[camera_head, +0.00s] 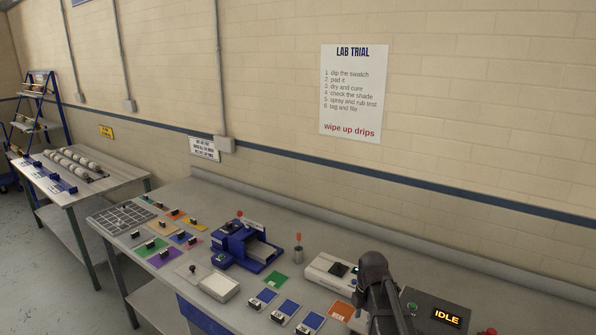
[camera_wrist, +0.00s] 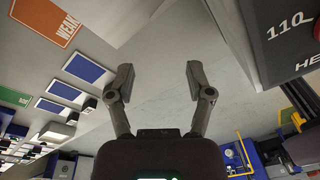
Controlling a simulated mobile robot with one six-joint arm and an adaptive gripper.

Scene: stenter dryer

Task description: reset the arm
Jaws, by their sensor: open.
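My gripper (camera_wrist: 160,80) is open and empty in the wrist view. Its two dark fingers stand apart with bare grey bench top between and beyond them. In the head view my dark arm rises at the lower right, in front of the bench, and hides part of it. The fingertips cannot be made out there.
The grey bench (camera_head: 207,193) holds a blue machine (camera_head: 240,240), colour swatches, a white device (camera_head: 330,272), an orange card (camera_head: 342,311) and a dark box with an IDLE display (camera_head: 446,318). A second table (camera_head: 120,180) stands at left. A LAB TRIAL notice (camera_head: 353,92) hangs on the wall.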

